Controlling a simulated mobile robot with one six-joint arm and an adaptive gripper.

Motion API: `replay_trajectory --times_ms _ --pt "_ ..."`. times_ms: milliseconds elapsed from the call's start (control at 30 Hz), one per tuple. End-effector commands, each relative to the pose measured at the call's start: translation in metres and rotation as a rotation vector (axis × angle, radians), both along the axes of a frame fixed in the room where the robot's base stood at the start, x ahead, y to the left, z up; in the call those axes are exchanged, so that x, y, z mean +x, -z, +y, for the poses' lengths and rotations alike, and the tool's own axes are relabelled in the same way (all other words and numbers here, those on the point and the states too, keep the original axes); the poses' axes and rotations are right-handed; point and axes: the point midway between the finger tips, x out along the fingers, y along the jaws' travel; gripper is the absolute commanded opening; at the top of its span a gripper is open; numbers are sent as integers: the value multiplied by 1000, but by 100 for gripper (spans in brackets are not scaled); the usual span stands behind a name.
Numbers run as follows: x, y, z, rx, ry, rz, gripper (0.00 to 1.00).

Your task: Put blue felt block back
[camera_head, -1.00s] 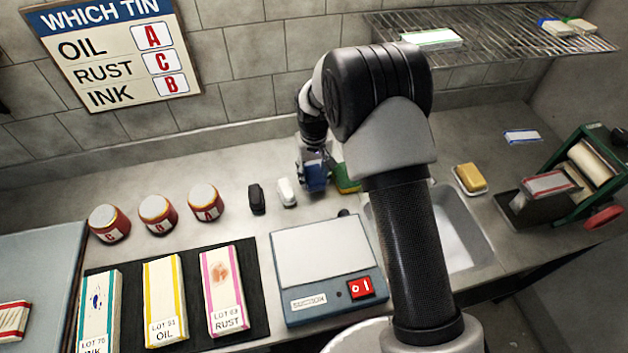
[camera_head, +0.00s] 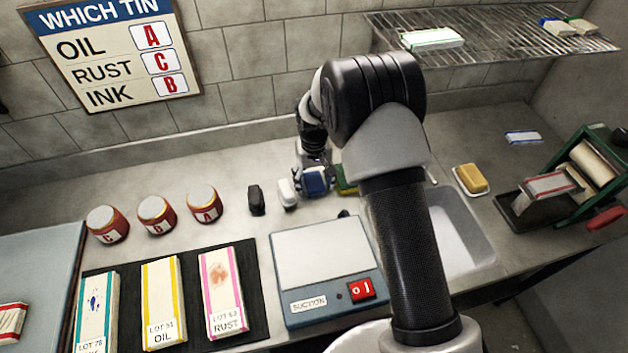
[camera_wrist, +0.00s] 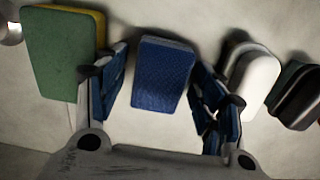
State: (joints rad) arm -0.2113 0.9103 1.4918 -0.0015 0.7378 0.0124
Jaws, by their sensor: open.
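The blue felt block (camera_wrist: 162,75) lies on the counter, between the two fingers of my gripper (camera_wrist: 160,95) in the wrist view. The fingers are open, with a gap on each side of the block. In the head view my gripper (camera_head: 316,182) is low over the counter behind the grey suction box, and its blue parts are hard to tell from the block there.
A green and yellow sponge (camera_wrist: 62,62) lies close on one side of my gripper. A white block (camera_wrist: 252,75) and a black block (camera_wrist: 297,95) lie on the other. The suction box (camera_head: 328,270), sink (camera_head: 462,240) and several tins, such as tin A (camera_head: 203,204), are nearby.

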Motion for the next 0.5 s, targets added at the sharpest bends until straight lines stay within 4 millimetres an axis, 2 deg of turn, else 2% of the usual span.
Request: replay_trajectory --times_ms 167,267,500 --pt "0 -2 0 0 0 0 63" --pt "1 -11 0 1 0 -3 63" --pt "1 -60 0 1 0 -4 63"
